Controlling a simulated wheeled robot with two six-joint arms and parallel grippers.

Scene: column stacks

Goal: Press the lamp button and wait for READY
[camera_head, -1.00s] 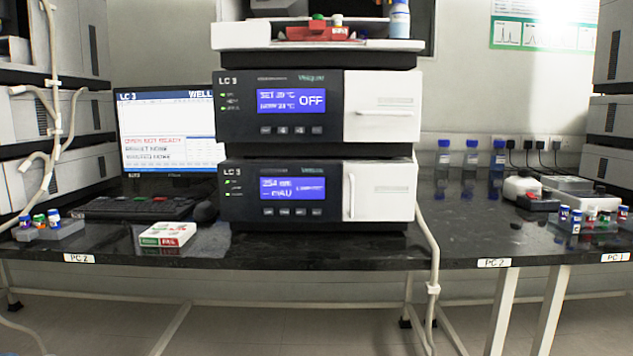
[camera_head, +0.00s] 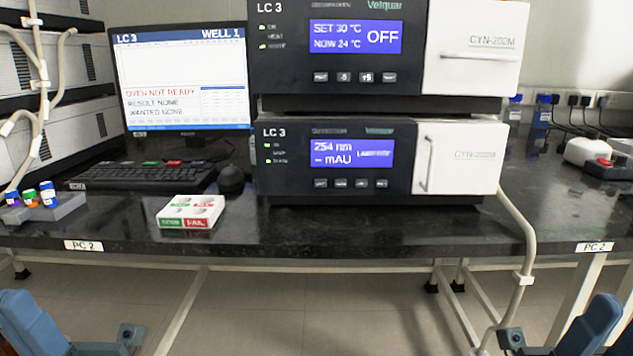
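The lower LC 3 unit (camera_head: 395,200), a detector, stands on the bench. Its blue screen (camera_head: 351,153) reads 254 nm, "-- mAU", and small lamp text too blurred to read fully. A row of several small buttons (camera_head: 351,184) sits below the screen; their labels are too small to tell which is the lamp button. The upper LC 3 unit (camera_head: 280,70) is an oven, its screen (camera_head: 355,37) showing SET 30 °C, NOW 24 °C, OFF. The monitor (camera_head: 185,75) reads OVEN NOT READY in red.
A white pad (camera_head: 190,212) with green and red labels lies near the bench front (camera_head: 330,235). A keyboard (camera_head: 140,177) and mouse (camera_head: 231,180) are behind it. A vial rack (camera_head: 45,208) stands left. A pale tube hangs right of the units. Bench front before the detector is clear.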

